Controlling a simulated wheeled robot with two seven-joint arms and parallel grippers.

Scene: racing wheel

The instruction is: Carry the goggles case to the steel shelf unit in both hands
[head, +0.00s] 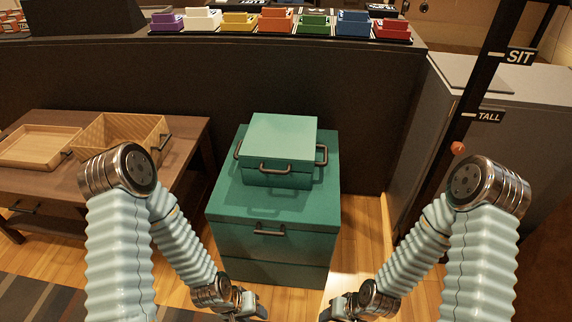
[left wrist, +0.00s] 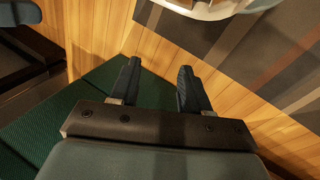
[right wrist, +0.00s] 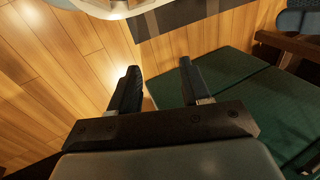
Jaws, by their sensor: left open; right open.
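The goggles case is most likely the small green box (head: 280,150) with a lighter lid and dark handles on its front and sides. It sits on top of a larger green chest (head: 225,200) in the middle of the head view. My left gripper (head: 255,309) is open and empty, low in front of the chest; its spread fingers show in the left wrist view (left wrist: 158,85). My right gripper (head: 328,312) is open and empty, low and to the right; its fingers show in the right wrist view (right wrist: 160,85). Neither gripper touches the box. I cannot identify the steel shelf unit for certain.
A low wooden table (head: 185,150) with a wooden tray (head: 35,147) and a wicker basket (head: 120,135) stands at left. A dark counter (head: 230,70) with several colored items is behind. A grey cabinet (head: 530,110) and a dark post with signs (head: 487,117) stand at right.

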